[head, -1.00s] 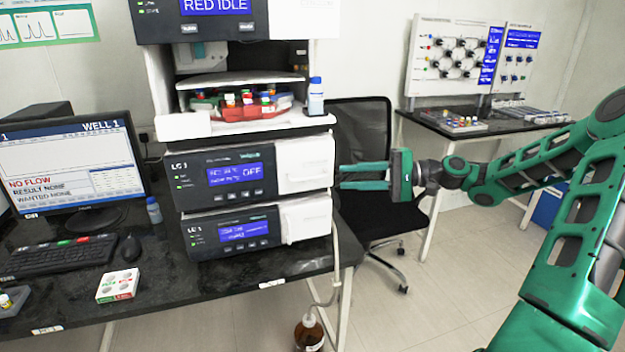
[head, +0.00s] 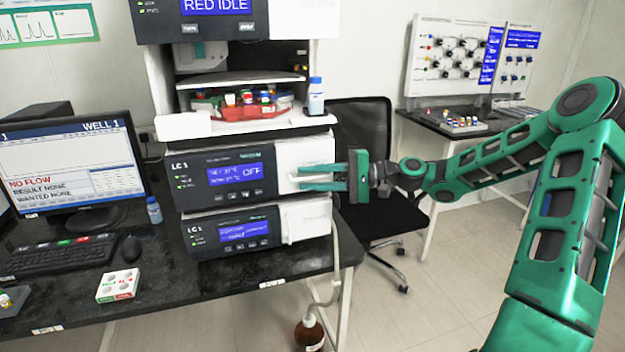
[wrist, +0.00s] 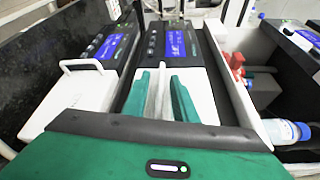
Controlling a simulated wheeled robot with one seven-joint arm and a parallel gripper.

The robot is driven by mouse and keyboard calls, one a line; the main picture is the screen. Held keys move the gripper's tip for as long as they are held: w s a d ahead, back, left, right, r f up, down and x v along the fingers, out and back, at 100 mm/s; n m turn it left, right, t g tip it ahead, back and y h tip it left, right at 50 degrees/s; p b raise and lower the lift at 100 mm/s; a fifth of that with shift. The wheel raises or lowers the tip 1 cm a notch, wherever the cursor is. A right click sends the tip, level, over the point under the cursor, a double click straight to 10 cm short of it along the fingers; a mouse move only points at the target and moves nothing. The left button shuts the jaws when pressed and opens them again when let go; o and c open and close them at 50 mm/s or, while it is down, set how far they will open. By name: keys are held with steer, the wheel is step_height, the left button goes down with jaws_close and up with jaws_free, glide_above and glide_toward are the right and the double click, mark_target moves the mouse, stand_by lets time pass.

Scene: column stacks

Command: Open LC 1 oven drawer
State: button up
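The LC 1 oven (head: 222,176) is the module with a blue screen reading OFF, in the middle of the stack in the head view. Its white drawer front (head: 312,150) is at the right end and looks flush with the module. My gripper (head: 302,178) is in front of this drawer, with one finger above the other and a gap between them. In the wrist view, my gripper (wrist: 164,76) has its two green fingers apart on either side of a white bar that looks like the drawer handle (wrist: 160,92). Contact with the bar cannot be told.
Another LC 1 module (head: 228,234) sits directly below, with a white handle (wrist: 80,66) in the wrist view. Above is a sampler bay with a vial tray (head: 245,103) and a blue-capped bottle (head: 316,97). A black chair (head: 365,140) stands behind the gripper.

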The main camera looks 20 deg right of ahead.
jaws_close()
steer(key=shift+f, duration=0.15)
stand_by(1.1)
